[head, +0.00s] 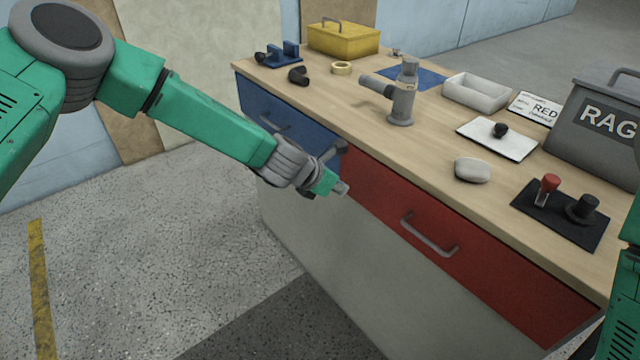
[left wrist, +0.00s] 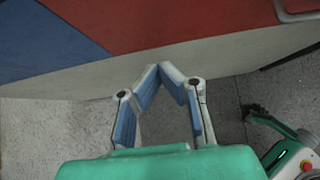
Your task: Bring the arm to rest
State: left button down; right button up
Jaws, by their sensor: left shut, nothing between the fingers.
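My left arm (head: 215,128) reaches in from the left in the head view, stretched toward the front of the workbench. My left gripper (head: 340,188) is shut and empty, in front of the bench near the seam between the blue drawer (head: 270,115) and the red drawer (head: 430,220). In the left wrist view its fingers (left wrist: 172,72) meet at the tips with nothing between them. Only green parts of my right arm (head: 622,300) show at the right edge of the head view; its gripper is out of sight.
The bench top (head: 330,100) holds a grey pipe fitting (head: 403,95), a yellow box (head: 343,40), a white tray (head: 478,93), a grey rag bin (head: 600,125) and a black plate (head: 560,215) with a red-topped part. The red drawer's handle (head: 430,238) sticks out. Floor (head: 150,260) at left is open.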

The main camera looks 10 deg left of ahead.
pick_arm(q)
jog(key=d+v, duration=0.1)
jog(key=v, duration=0.5)
jog(key=s+a+f+m+g+y, duration=0.35)
jog(key=s+f+m, duration=1.1)
jog(key=s, duration=0.55)
jog(key=s+a+f+m+g+y, duration=0.1)
jog(key=s+a+m, duration=0.5)
jog(key=s, duration=0.3)
jog(key=s+a+f+m+g+y, duration=0.1)
jog(key=s+a+m+g, duration=0.1)
jog(key=s+a+m, duration=0.4)
jog(key=s+m, duration=0.3)
jog(key=shift+s+f, duration=0.25)
jog(key=shift+f, duration=0.15)
jog(key=shift+w, duration=0.1)
